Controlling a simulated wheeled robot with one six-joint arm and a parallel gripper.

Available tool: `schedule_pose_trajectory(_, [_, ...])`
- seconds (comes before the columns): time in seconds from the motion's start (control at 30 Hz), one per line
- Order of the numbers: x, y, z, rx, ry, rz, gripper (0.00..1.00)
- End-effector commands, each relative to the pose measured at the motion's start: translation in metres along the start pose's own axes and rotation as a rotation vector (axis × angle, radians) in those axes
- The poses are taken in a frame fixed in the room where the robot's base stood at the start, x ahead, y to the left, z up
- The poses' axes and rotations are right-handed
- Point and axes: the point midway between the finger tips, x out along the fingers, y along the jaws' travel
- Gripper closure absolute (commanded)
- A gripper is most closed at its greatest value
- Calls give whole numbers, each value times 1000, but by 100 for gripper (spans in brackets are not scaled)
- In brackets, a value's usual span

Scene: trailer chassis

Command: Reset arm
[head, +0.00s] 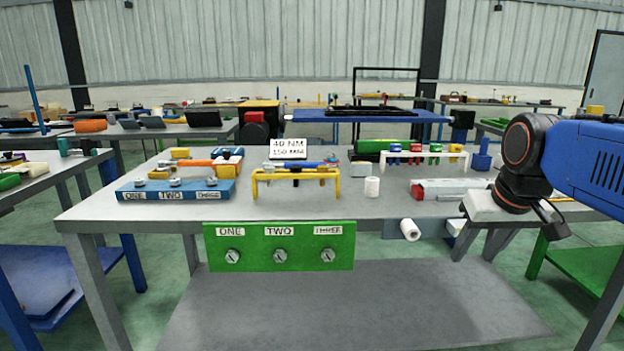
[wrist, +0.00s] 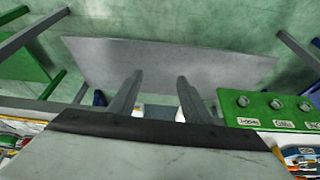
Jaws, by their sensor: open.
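My arm (head: 600,160) comes in from the right of the head view, blue with a dark wrist. My gripper (head: 470,240) hangs at its end, in front of the right part of the workbench and pointing down. In the wrist view the two grey fingers of my gripper (wrist: 158,85) stand apart with nothing held between them. Beyond the fingers lie the grey floor mat (wrist: 170,60) and the green floor.
A white tube (head: 410,229) sticks out near my gripper.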

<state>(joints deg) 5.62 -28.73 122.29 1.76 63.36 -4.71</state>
Motion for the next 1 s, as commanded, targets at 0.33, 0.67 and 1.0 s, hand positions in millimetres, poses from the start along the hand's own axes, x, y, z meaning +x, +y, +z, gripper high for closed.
schedule_pose_trajectory(0.33, [59,-22,137,-21,8,-9,56])
schedule_pose_trajectory(0.67, [82,-25,179,-25,10,-11,56])
schedule_pose_trajectory(1.0, [82,-25,178,-25,10,-11,56])
